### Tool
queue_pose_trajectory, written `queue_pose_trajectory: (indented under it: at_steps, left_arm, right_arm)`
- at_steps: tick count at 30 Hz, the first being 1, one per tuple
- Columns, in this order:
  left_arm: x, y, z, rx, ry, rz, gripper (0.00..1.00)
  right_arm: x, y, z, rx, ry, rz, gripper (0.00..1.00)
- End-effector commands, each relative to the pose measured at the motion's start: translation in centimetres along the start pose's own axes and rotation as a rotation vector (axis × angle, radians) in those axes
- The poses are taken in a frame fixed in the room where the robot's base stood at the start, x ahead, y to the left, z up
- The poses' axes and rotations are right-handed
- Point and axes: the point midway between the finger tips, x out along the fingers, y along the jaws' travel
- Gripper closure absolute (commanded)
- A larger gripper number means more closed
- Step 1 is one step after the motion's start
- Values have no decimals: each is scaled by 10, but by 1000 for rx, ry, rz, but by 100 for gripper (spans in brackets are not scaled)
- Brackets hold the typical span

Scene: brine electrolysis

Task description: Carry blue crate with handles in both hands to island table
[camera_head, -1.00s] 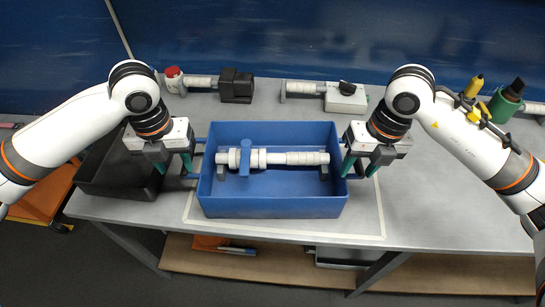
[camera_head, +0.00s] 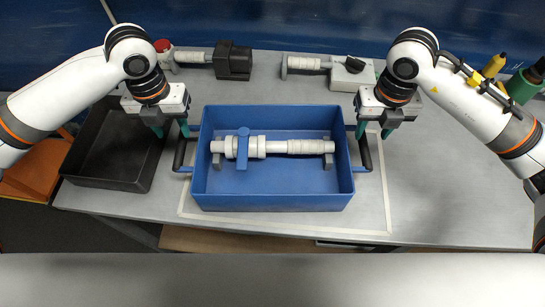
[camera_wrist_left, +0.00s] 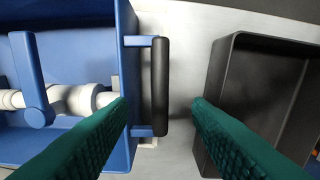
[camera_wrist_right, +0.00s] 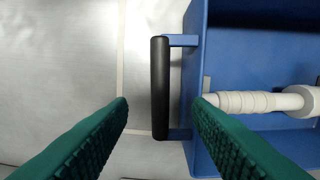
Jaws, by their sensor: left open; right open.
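The blue crate (camera_head: 270,202) sits on the grey table (camera_head: 430,190), inside a pale outline. It holds a white cylindrical assembly (camera_head: 300,147) with a blue clamp (camera_head: 242,158). Its left black handle (camera_head: 180,154) and right black handle (camera_head: 366,152) are both free. My left gripper (camera_head: 170,131) is open and empty above the left handle, which shows between its fingers in the left wrist view (camera_wrist_left: 160,86). My right gripper (camera_head: 374,131) is open and empty above the right handle, seen between its fingers in the right wrist view (camera_wrist_right: 160,88).
A black tray (camera_head: 105,178) stands close left of the crate. Two fittings, one with a black block (camera_head: 233,60) and one with a grey box (camera_head: 352,74), lie behind it. A green part (camera_head: 522,88) is at back right. The table right of the crate is clear.

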Motion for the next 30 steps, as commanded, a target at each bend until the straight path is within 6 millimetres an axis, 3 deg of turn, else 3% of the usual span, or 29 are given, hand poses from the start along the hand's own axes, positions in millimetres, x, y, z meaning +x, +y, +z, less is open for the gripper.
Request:
queue_pose_trajectory:
  at_steps: [9, 15, 28, 30]
  left_arm:
    - [62, 0, 1, 0, -5, -1, 55]
    - [86, 0, 1, 1, -3, -1, 55]
    - [94, 0, 0, 1, -1, -1, 55]
    - [94, 0, 0, 1, -1, -1, 64]
  right_arm:
    - [62, 0, 1, -1, -4, 0, 55]
    - [85, 0, 0, 0, -1, -1, 55]
    - [93, 0, 0, -1, 1, -1, 55]
    - [93, 0, 0, -1, 1, -1, 64]
